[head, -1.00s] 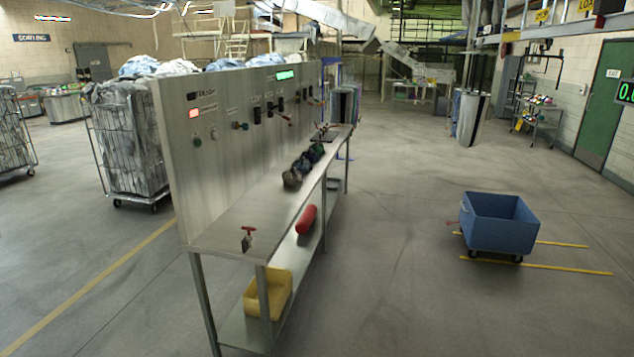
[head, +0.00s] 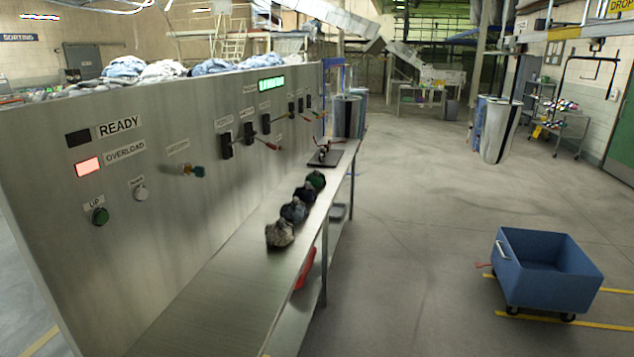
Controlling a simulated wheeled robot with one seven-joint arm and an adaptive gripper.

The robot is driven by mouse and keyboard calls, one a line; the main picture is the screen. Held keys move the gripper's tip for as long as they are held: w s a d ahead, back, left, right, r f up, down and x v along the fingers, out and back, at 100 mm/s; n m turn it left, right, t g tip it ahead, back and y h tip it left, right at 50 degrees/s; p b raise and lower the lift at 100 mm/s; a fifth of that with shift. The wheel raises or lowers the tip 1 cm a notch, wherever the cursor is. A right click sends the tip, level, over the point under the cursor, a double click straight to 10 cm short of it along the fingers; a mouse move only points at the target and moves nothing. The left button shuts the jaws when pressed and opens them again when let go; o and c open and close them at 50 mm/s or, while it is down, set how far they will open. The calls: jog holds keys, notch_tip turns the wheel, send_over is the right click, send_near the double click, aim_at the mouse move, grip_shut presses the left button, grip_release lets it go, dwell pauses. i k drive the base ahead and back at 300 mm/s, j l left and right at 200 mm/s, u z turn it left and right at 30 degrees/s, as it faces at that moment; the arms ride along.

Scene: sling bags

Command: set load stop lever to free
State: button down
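A steel control panel (head: 160,225) stands along the left, with several levers or switches whose labels are too small to read. They include a black switch with a lever (head: 226,146), a red-tipped lever (head: 270,145) pointing down to the right, and another black switch (head: 266,123). I cannot tell which, if any, is the load stop lever. A black plate with a red-handled fitting (head: 325,156) sits at the bench's far end. My gripper is not in view.
Several tied bags (head: 280,233) lie on the steel bench (head: 225,290). The floor (head: 415,220) between bench and cart is clear.

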aim_at(287, 114)
jog(key=i, duration=2.2)
jog(key=i+u, duration=0.15)
jog(key=i, duration=0.3)
jog(key=i+l+u, duration=0.15)
jog(key=i, duration=0.3)
jog(key=i+l+u, duration=0.15)
jog(key=i, duration=0.3)
jog(key=i+l+u, duration=0.15)
jog(key=i, duration=0.3)
